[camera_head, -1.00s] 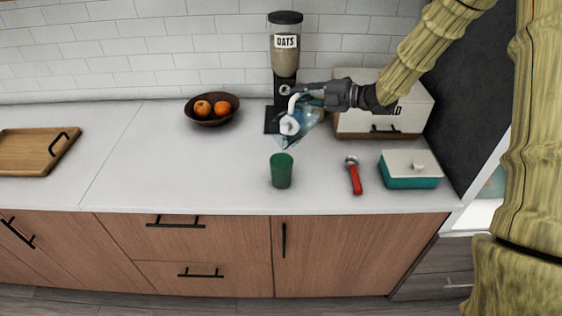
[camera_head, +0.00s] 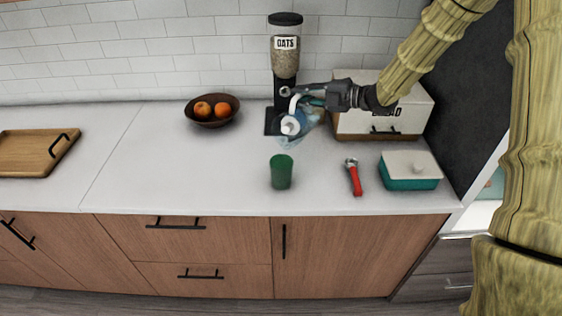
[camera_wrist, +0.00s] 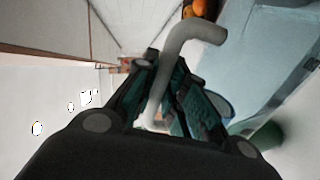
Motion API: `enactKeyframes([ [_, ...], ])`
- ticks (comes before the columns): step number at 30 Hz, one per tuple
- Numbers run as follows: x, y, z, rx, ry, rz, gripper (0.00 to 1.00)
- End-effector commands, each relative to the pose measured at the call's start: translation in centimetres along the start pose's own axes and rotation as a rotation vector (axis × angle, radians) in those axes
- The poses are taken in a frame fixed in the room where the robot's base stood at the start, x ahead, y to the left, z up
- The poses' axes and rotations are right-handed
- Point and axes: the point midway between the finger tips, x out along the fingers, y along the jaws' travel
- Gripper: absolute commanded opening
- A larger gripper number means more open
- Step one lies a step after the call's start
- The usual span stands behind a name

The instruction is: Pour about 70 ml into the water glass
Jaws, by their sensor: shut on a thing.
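A clear bluish jug (camera_head: 307,128) with a white handle (camera_head: 293,103) hangs tilted above the counter, in front of the oats dispenser. My gripper (camera_head: 318,98) is shut on the jug's handle, which also shows as a pale curved bar in the wrist view (camera_wrist: 188,35). The green tumbler (camera_head: 281,172), the only drinking glass in view, stands upright on the counter, nearer the front edge and slightly left of the jug. A green shape at the lower right of the wrist view seems to be this tumbler (camera_wrist: 265,142). I see no stream, and the liquid level is unclear.
An oats dispenser (camera_head: 285,60) and a white bread box (camera_head: 360,122) stand behind the jug. A red-handled tool (camera_head: 355,180) and a teal lidded dish (camera_head: 410,180) are right of the tumbler. A fruit bowl (camera_head: 203,119) is left. The counter left of the tumbler is clear.

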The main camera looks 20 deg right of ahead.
Motion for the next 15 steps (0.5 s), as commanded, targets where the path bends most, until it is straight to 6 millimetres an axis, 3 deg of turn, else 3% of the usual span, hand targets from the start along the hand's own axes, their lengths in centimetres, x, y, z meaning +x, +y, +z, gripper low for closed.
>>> enactKeyframes([
  [15,-0.02,0.26,-0.48,-0.024,-0.004,0.001,0.0],
])
